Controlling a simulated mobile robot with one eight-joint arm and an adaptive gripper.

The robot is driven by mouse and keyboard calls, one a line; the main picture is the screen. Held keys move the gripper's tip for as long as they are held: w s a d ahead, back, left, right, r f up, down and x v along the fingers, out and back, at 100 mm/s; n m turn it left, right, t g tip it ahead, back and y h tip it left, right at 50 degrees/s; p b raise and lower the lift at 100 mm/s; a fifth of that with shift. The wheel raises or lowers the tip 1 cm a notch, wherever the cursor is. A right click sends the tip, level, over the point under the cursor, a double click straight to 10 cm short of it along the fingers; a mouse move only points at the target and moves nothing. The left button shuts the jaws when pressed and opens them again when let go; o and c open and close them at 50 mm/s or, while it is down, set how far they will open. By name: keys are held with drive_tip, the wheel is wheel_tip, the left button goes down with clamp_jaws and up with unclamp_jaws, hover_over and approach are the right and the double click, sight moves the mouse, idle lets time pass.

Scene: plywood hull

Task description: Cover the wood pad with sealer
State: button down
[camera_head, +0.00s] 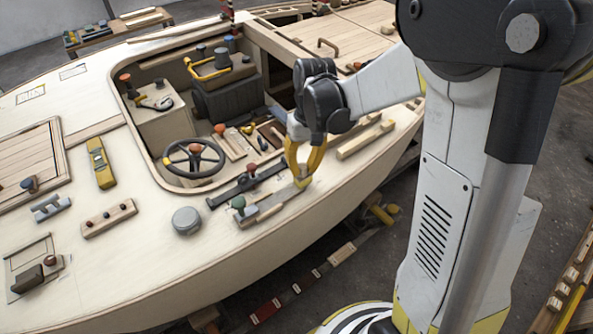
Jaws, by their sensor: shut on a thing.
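My gripper (303,179), with yellow fingers, is low over the near side deck of the plywood hull (150,262). It is shut on a small, partly hidden yellowish tool, perhaps an applicator, whose lower end is at or just above a long, narrow grey-and-wood strip (268,212). I cannot tell whether they touch. Which piece is the wood pad is unclear; an outlined patch (28,250) lies on the deck at the far left. A round grey lidded tin (186,221) stands left of my gripper. No sealer can be made out.
A dark clamp-like tool (246,184) and a green-knobbed tool (239,204) lie close to my gripper's left. The open cockpit with a steering wheel (194,159) is behind. A yellow level (100,163) and a knobbed wooden block (109,218) lie left. Bare deck shows at front left.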

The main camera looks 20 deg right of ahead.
sight(301, 166)
drive_tip(key=shift+r+p, duration=2.25)
drive_tip(key=shift+r, duration=0.75)
drive_tip(key=shift+r, duration=0.1)
drive_tip(key=shift+r+p, duration=1.2)
drive_tip(key=shift+r, duration=0.3)
drive_tip(key=shift+f, duration=0.1)
